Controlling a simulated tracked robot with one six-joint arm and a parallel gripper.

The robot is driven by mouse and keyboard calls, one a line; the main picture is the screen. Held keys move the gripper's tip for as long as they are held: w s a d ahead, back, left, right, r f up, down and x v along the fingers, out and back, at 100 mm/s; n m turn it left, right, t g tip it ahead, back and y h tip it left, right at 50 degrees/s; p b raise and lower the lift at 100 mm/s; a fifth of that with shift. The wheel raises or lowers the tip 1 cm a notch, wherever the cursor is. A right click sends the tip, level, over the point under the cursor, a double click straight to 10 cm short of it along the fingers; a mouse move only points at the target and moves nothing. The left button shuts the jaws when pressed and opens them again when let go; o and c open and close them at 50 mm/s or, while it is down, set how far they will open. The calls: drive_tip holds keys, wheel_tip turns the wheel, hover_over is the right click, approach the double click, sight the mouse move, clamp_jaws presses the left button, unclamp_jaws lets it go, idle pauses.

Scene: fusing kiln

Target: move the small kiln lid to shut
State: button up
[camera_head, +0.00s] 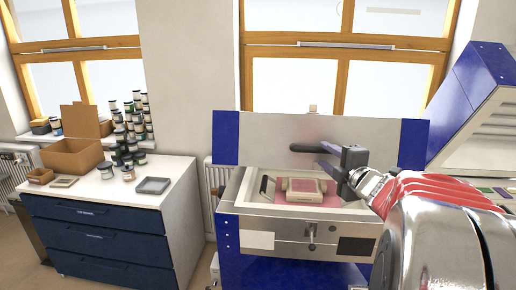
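The small kiln (295,228) stands right of centre, with its lid (265,135) raised upright at the back, a pale panel with blue ends. A dark rounded bar, which looks like the lid's handle (301,148), shows on the panel's front. My gripper (321,157) reaches in from the right in front of the lid. Its dark fingers look spread apart, with nothing seen between them. The upper finger overlaps the bar's right end in the picture; I cannot tell whether they touch. My wrist hides the lid's lower right part.
Inside the kiln, a beige block (301,190) lies on a pinkish shelf (327,201). A larger blue-and-grey kiln (478,100) stands open at right. At left, a blue drawer cabinet (95,240) carries jars, a cardboard box (75,155) and a grey tray (153,185).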

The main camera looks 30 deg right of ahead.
sight(320, 152)
drive_tip(key=shift+x, duration=2.6)
drive_tip(key=shift+c, duration=0.6)
clamp_jaws()
